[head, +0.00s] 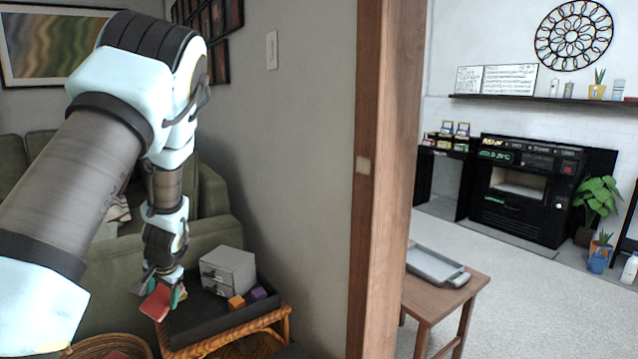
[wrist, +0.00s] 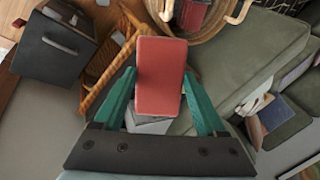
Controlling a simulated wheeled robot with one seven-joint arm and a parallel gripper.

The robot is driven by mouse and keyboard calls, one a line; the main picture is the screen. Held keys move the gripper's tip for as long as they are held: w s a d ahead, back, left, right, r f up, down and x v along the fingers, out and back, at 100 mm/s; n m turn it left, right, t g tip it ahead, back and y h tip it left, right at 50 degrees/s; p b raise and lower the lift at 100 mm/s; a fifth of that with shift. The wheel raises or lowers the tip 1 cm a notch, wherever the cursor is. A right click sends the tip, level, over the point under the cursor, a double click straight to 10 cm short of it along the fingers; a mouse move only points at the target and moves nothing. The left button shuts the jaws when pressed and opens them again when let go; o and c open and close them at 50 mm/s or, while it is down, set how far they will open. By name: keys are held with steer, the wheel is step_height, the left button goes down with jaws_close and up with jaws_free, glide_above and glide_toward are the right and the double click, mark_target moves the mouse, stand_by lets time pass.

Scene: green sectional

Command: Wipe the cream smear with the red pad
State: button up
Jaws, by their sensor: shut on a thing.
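My gripper (head: 163,288) is shut on the red pad (head: 156,303), a flat rounded block. In the head view the pad appears at the left end of the dark tray (head: 222,320); its height above the tray is hard to tell. In the wrist view the pad (wrist: 160,92) sits between the teal fingers and covers part of what lies behind it. I cannot make out the cream smear in either view.
On the tray stand a grey drawer box (head: 228,270), an orange cube (head: 236,302) and a purple cube (head: 258,293). The tray rests on a wicker stand (head: 285,325). A green sofa (head: 105,262) is behind, a wicker basket (head: 125,343) below left, and a wall (head: 300,170) close right.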

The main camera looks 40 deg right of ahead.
steer(key=s+d+r+m+t+h, duration=0.1)
steer(key=s+d+r+m+h, duration=0.1)
steer(key=d+r+m+h, duration=0.65)
steer(key=s+d+r+t+h, duration=0.25)
steer(key=d+r, duration=0.25)
steer(key=d, duration=0.8)
steer(key=s+d+r+m+g+h, duration=0.6)
steer(key=s+d+r+m+g, duration=0.1)
steer(key=s+d+r, duration=0.7)
steer(key=shift+n+t, duration=0.25)
steer(key=shift+n, duration=0.1)
steer(key=shift+s+d+f, duration=0.15)
steer(key=shift+s+d, duration=0.1)
steer(key=shift+d, duration=0.65)
steer(key=shift+s+d+f, duration=0.15)
steer(key=shift+s+d, duration=0.15)
steer(key=shift+d, duration=0.6)
steer(key=shift+s+d+f, duration=0.15)
steer(key=shift+s+d, duration=0.1)
steer(key=shift+d, duration=0.65)
steer(key=shift+x, duration=0.95)
steer(key=shift+s+r, duration=0.2)
steer(key=shift+a+r+p, duration=0.1)
steer(key=shift+r+p, duration=0.95)
steer(key=shift+r, duration=1)
steer(key=shift+f, duration=0.1)
